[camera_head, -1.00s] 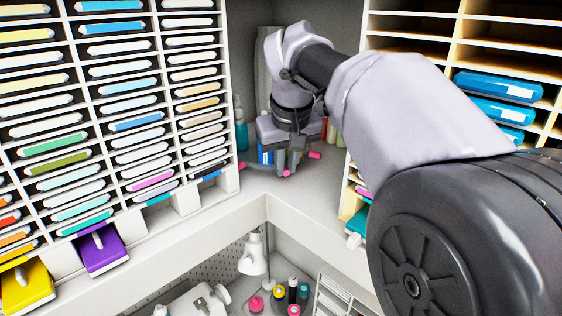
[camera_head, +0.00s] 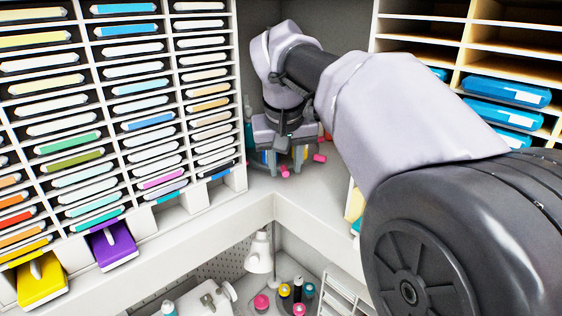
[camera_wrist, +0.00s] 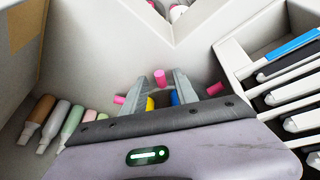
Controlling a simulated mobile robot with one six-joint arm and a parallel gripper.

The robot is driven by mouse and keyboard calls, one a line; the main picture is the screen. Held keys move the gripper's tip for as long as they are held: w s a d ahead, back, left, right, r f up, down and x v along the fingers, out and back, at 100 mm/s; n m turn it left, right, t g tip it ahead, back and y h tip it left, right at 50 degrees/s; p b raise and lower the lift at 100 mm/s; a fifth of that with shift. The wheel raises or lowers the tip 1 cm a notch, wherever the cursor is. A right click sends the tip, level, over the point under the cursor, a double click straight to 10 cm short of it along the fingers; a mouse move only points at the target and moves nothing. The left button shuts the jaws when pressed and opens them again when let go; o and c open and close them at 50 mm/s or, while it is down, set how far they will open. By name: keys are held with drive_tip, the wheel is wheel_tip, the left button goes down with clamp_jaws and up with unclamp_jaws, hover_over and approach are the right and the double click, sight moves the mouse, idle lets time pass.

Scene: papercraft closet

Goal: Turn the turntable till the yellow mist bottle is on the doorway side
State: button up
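My gripper (camera_head: 285,168) points down into the corner of the shelf, its two fingers apart. In the wrist view my gripper (camera_wrist: 161,82) is also open, with a pink peg (camera_wrist: 160,77) showing between and beyond the fingertips. More pink pegs stick out at the left (camera_wrist: 119,100) and right (camera_wrist: 215,89) of the fingers. A yellow thing (camera_wrist: 150,103), possibly the yellow mist bottle, and a blue thing (camera_wrist: 174,98) show partly between the fingers. The turntable body is mostly hidden beneath my gripper. I cannot tell whether the fingers touch a peg.
A row of bottles (camera_wrist: 57,125) stands along the wall at left in the wrist view. A cubby rack (camera_head: 120,110) is on the left and a shelf unit (camera_head: 500,60) on the right. The corner shelf's front edge (camera_head: 273,205) drops to a lower desk with a lamp (camera_head: 259,252).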

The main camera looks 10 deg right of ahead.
drive_tip(key=shift+s, duration=0.1)
drive_tip(key=shift+f, duration=0.1)
drive_tip(key=p+v, duration=0.3)
drive_tip(key=v, duration=1.4)
drive_tip(key=shift+r+p, duration=0.2)
drive_tip(key=shift+p, duration=0.2)
drive_tip(key=shift+s, duration=0.1)
